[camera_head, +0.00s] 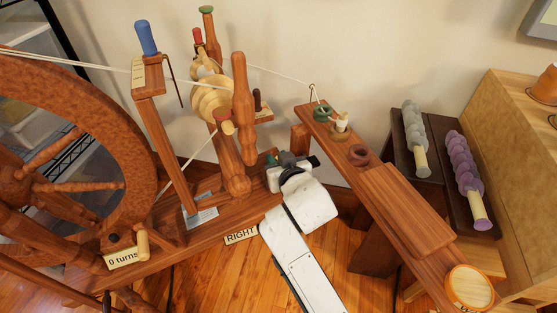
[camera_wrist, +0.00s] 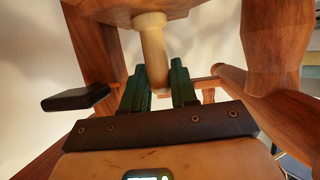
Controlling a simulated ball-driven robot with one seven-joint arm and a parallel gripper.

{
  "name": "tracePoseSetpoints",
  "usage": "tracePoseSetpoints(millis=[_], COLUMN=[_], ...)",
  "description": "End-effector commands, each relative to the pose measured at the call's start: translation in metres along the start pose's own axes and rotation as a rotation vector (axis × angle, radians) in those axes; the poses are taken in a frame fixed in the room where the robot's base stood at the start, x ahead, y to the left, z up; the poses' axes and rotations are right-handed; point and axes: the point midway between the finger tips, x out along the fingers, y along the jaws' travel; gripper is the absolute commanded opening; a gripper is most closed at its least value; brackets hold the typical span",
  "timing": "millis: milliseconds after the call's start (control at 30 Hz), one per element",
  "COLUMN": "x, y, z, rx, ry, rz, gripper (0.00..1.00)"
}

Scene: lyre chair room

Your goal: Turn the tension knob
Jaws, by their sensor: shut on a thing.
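My gripper (camera_head: 285,159) is at the right of the spinning wheel's upright posts, near the end of its wooden base (camera_head: 170,240). In the wrist view, the dark green fingers (camera_wrist: 160,88) stand on both sides of a pale wooden peg (camera_wrist: 152,45), shut on its lower end. The peg hangs from a rounded reddish-wood part. I cannot tell for sure that this peg is the tension knob; in the head view it is hidden. A small pale handle (camera_head: 142,241) stands by a sign (camera_head: 123,258) reading "0 turns".
The large drive wheel (camera_head: 120,130) fills the left. A sign (camera_head: 240,235) reads "RIGHT". A turned post (camera_head: 242,105) rises close to my gripper. A narrow plank (camera_head: 395,205) with small rings lies to the right. A dark stand with grey and purple rolls (camera_head: 468,180) is beyond it.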

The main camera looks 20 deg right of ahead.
Motion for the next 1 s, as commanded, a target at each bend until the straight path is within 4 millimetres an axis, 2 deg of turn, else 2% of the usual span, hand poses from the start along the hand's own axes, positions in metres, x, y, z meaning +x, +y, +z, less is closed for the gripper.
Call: tracePoseSetpoints(millis=[500,1000], x=[0.0014,0.0003], y=[-0.0011,0.0002], z=[0.0021,0.0006], rx=[0.115,0.144], ry=[0.001,-0.002], rz=[0.279,0.348], gripper=[0.00,0.00])
